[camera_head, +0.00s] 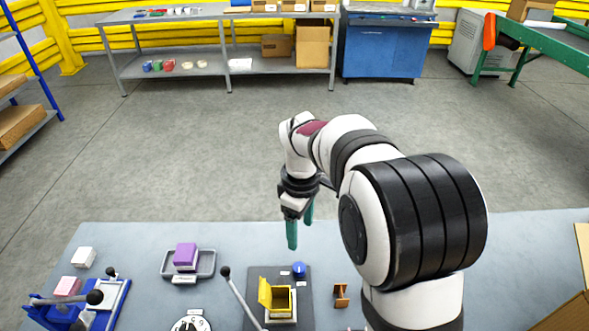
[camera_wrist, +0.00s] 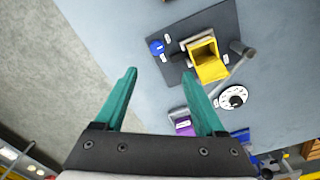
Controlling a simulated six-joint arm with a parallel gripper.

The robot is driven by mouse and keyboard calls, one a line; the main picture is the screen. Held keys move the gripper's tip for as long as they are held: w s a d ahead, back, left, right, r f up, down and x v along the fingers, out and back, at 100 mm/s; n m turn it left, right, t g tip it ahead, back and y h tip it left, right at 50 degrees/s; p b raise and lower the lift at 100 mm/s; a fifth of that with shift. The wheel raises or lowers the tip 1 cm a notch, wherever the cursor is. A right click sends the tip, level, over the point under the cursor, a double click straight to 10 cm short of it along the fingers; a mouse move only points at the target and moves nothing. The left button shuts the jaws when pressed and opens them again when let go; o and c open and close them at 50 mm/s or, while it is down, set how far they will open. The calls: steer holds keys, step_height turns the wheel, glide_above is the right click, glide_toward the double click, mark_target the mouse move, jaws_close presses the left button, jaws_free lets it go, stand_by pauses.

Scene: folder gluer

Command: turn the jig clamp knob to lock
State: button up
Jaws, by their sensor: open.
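A round blue knob (camera_head: 299,269) sits at the back right of a dark jig plate (camera_head: 306,312), with small white labels near it. In the wrist view the blue knob (camera_wrist: 156,47) shows beyond the fingertips. A yellow open box (camera_head: 280,300) stands on the same plate, beside the knob. My gripper (camera_head: 300,236) has green fingers, spread apart and empty, pointing down above the table's far edge. In the wrist view my gripper (camera_wrist: 160,73) shows nothing between its fingers. It is apart from the knob. Which way the knob is turned is too small to tell.
A black-knobbed lever (camera_head: 237,294) rises left of the yellow box. A white dial (camera_head: 190,324), a grey tray with a purple block (camera_head: 186,254) and a blue lever fixture (camera_head: 120,296) lie further left. A small brown stand (camera_head: 341,295) is right of the plate.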

mark_target(299, 267)
steer(key=shift+n, duration=0.3)
steer(key=f, duration=1.1)
steer(key=w+f, duration=0.1)
steer(key=f, duration=0.4)
steer(key=shift+f, duration=0.2)
steer(key=shift+c, duration=0.2)
steer(key=shift+w, duration=0.1)
jaws_close()
